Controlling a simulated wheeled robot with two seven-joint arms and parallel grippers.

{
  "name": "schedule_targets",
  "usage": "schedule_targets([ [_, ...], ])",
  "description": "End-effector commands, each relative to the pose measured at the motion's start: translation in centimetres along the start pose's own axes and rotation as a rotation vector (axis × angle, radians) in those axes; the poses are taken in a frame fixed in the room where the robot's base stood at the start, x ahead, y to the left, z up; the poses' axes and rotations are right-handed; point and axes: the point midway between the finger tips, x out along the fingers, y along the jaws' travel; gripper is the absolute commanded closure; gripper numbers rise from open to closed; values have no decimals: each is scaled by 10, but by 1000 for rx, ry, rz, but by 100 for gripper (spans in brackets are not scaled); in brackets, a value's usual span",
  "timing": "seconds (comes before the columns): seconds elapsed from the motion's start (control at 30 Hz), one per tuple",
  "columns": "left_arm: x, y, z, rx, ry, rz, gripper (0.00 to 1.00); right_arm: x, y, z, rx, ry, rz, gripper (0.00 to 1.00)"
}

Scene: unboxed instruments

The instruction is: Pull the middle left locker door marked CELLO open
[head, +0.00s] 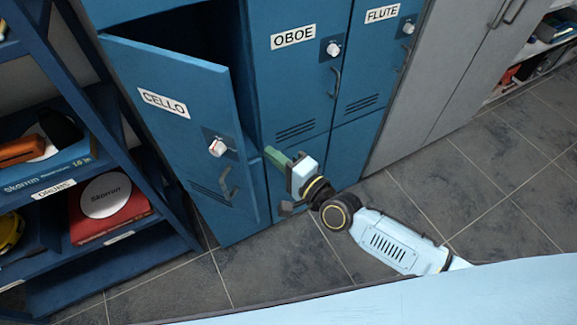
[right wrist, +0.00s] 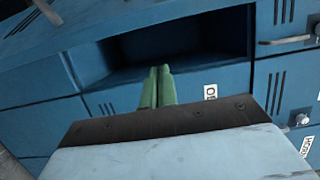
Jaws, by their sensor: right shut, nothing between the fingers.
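The blue CELLO door (head: 190,78) stands well open in the head view, swung out toward the left. A dark interior shows behind its top edge. The door carries a white knob (head: 217,147) and a grey handle (head: 228,184). My right gripper (head: 272,156) is just right of the door's free edge, by the locker front, with its green fingers shut and empty. In the right wrist view the fingers (right wrist: 158,86) point at a dark open compartment (right wrist: 180,48). Whether they touch the door's inner side I cannot tell. My left gripper is not in view.
The OBOE door (head: 291,80) and FLUTE door (head: 382,55) are shut, right of the CELLO locker. A grey cabinet (head: 430,80) stands farther right. A dark blue shelf (head: 75,75) with boxes stands close on the left. Tiled floor (head: 480,190) is clear at right.

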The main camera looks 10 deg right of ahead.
Motion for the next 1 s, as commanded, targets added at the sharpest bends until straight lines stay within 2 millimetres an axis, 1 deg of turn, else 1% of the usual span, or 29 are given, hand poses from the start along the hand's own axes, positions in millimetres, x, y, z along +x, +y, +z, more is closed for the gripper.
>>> schedule_targets([
  [0.03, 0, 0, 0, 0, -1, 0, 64, 13, -2, 0, 0, 0, -3, 100],
  [0.13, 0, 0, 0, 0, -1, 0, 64, 33, -1, 0, -1, 0, -2, 100],
  [0.2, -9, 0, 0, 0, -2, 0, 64, 25, -1, 14, 5, -2, 5, 100],
  [0.3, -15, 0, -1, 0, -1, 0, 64, 21, -2, 26, 3, 0, 2, 100],
  [0.4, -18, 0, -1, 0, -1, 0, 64, 18, -1, 33, 2, 0, 2, 100],
  [0.53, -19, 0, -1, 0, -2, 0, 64, 16, 0, 37, 0, 1, 1, 100],
  [0.87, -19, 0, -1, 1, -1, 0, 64, 16, 1, 38, -1, 1, 1, 100],
  [1.0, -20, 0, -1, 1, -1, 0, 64, 14, 0, 43, 0, 1, 1, 100],
])
